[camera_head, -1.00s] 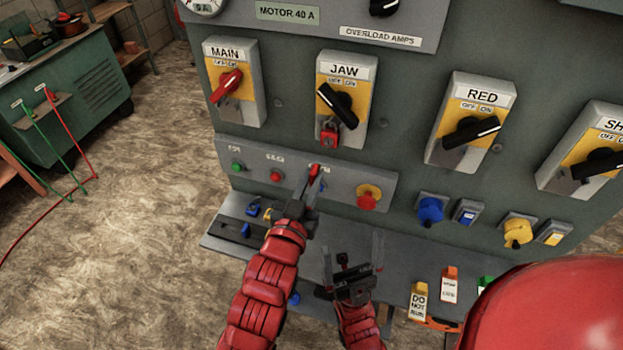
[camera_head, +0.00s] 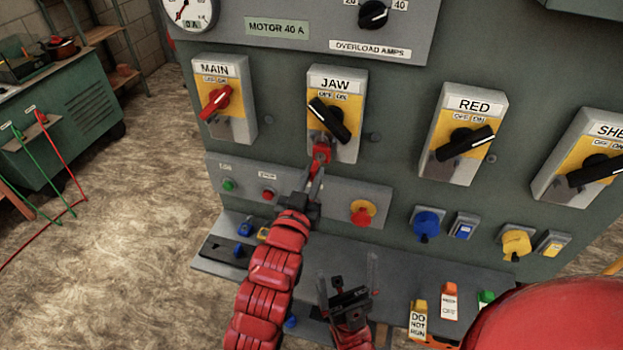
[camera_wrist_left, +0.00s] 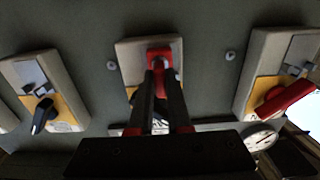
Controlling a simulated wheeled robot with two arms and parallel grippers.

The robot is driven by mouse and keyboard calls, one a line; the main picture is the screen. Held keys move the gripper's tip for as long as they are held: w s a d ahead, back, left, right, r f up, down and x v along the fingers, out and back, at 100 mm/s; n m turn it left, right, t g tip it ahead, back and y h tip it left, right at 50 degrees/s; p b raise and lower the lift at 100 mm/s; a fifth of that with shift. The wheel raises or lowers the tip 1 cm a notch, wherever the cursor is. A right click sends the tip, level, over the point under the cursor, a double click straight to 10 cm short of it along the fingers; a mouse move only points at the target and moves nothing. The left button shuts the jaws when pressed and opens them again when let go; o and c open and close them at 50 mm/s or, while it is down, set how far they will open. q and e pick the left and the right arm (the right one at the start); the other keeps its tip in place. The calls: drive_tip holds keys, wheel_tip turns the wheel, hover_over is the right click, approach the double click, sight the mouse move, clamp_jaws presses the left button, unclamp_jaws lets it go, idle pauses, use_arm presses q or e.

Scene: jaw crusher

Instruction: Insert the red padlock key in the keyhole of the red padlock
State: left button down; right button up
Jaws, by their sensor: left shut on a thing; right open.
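The red padlock (camera_head: 322,152) hangs below the black handle of the JAW switch on the panel. My left gripper (camera_head: 316,180) is just below the padlock, shut on the small red padlock key (camera_head: 315,169), which points up towards the padlock's underside. In the left wrist view, red shows between the two dark fingers (camera_wrist_left: 165,95), and the red padlock (camera_wrist_left: 159,53) lies straight beyond them. The keyhole is hidden, and I cannot tell whether the key touches the padlock. My right gripper (camera_head: 347,277) is open and empty, lower down in front of the shelf.
The MAIN switch (camera_head: 217,100) is left of JAW, and the RED switch (camera_head: 464,140) is to the right. A button strip with a red emergency button (camera_head: 362,212) runs below. A grey shelf (camera_head: 390,268) carries tags and small padlocks at the panel's foot.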

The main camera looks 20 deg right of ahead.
idle(0.4)
use_arm(q)
drive_tip(key=shift+b, duration=0.35)
drive_tip(key=shift+b, duration=0.3)
idle(0.4)
drive_tip(key=shift+w, duration=0.1)
idle(0.5)
drive_tip(key=shift+w+d+b, duration=0.25)
drive_tip(key=shift+w+b, duration=0.05)
drive_tip(key=shift+b, duration=0.1)
drive_tip(key=shift+w+d, duration=0.35)
drive_tip(key=shift+w, duration=0.15)
drive_tip(key=c, duration=0.8)
unclamp_jaws()
